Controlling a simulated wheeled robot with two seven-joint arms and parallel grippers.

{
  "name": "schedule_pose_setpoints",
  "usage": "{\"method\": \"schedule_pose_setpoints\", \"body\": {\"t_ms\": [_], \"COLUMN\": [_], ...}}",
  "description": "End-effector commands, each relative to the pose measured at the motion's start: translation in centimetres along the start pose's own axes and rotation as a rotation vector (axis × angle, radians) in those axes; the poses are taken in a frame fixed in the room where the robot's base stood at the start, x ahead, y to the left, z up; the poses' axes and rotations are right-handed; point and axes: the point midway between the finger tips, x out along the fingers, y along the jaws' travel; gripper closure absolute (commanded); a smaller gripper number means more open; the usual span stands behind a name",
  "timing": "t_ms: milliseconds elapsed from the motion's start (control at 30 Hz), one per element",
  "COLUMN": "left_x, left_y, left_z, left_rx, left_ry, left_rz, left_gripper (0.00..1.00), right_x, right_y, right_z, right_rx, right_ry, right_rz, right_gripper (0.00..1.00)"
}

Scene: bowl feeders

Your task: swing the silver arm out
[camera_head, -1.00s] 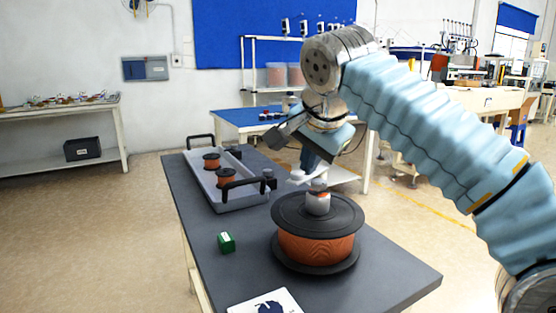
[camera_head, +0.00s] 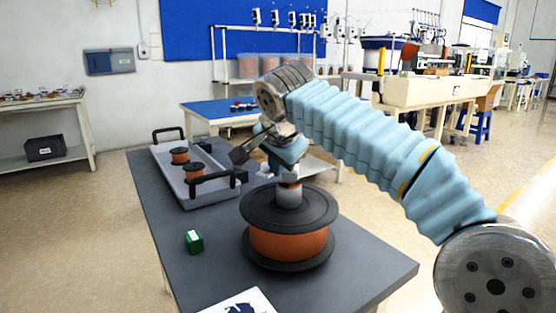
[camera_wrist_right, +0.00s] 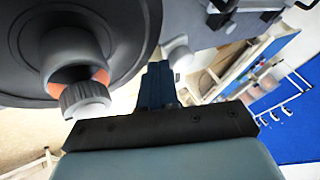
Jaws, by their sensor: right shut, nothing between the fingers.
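The large spool of copper wire (camera_head: 288,244) with black flanges stands on the dark table. A grey-silver post (camera_head: 288,195) rises from its hub; in the right wrist view a knurled knob (camera_wrist_right: 86,98) tops it. A small pale silver piece (camera_wrist_right: 177,55) shows just beside my fingertips in that view; I cannot tell whether they touch or whether it is the end of the silver arm. My right gripper (camera_wrist_right: 158,83) is shut and empty, its blue fingers beside the spool's flange. In the head view the fingers are low over the post and mostly hidden by the wrist.
A grey tray (camera_head: 163,160) with black handles and small copper spools stands at the table's back left. A green box (camera_head: 193,241) and a white printed card (camera_head: 240,302) lie left of and in front of the large spool. The table's right front corner is clear.

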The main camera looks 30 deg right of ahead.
Motion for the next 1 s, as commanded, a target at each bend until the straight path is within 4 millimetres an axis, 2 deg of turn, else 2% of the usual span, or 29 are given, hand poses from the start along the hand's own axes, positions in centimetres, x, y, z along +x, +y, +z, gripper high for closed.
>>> {"method": "schedule_pose_setpoints", "body": {"t_ms": [300, 600, 1000], "left_x": [-0.2, -2.6, -2.5], "left_y": [0.1, 1.1, 1.1], "left_z": [0.0, 0.0, 0.0], "left_rx": [0.0, 0.004, 0.004], "left_ry": [0.0, -0.003, -0.003], "left_rz": [0.0, 0.003, 0.003], "left_gripper": [0.57, 0.57, 0.57], "right_x": [0.0, 1.3, 1.8], "right_y": [-0.3, -4.5, -4.8], "right_z": [0.1, 1.3, 1.5], "right_rx": [-0.001, -0.003, -0.002], "right_ry": [0.0, 0.0, 0.0], "right_rz": [0.0, -0.001, -0.004], "right_gripper": [1.0, 1.0, 1.0]}}
